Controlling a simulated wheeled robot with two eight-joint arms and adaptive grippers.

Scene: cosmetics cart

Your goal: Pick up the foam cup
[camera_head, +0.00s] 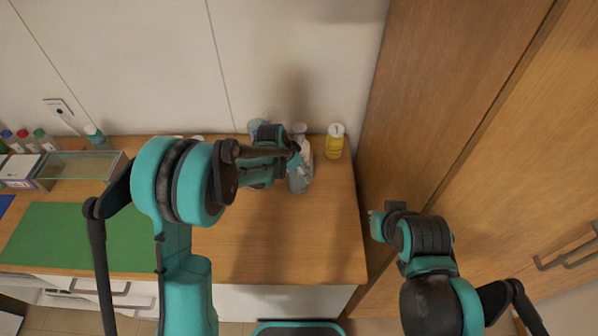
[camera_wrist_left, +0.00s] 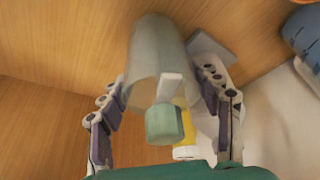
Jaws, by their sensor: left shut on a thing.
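The foam cup, a translucent greyish container (camera_wrist_left: 158,48), is between the fingers of my left gripper (camera_wrist_left: 165,100) in the left wrist view. A teal cap with a white stem (camera_wrist_left: 165,125) shows in front of it, close to the palm. In the head view the clear container (camera_head: 300,178) stands at the back right of the counter, and my left gripper (camera_head: 292,158) is shut at its upper part, partly hiding it. My right gripper (camera_head: 378,225) is right of the counter, away from the containers; its fingers are too unclear to judge.
A yellow bottle (camera_head: 334,142) stands just right of the held container, near the wooden cabinet (camera_head: 440,90). A bluish container (camera_head: 257,127) is behind my left gripper. A green mat (camera_head: 50,235) and glass-topped box (camera_head: 80,165) lie left. The counter's front right (camera_head: 300,245) is clear.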

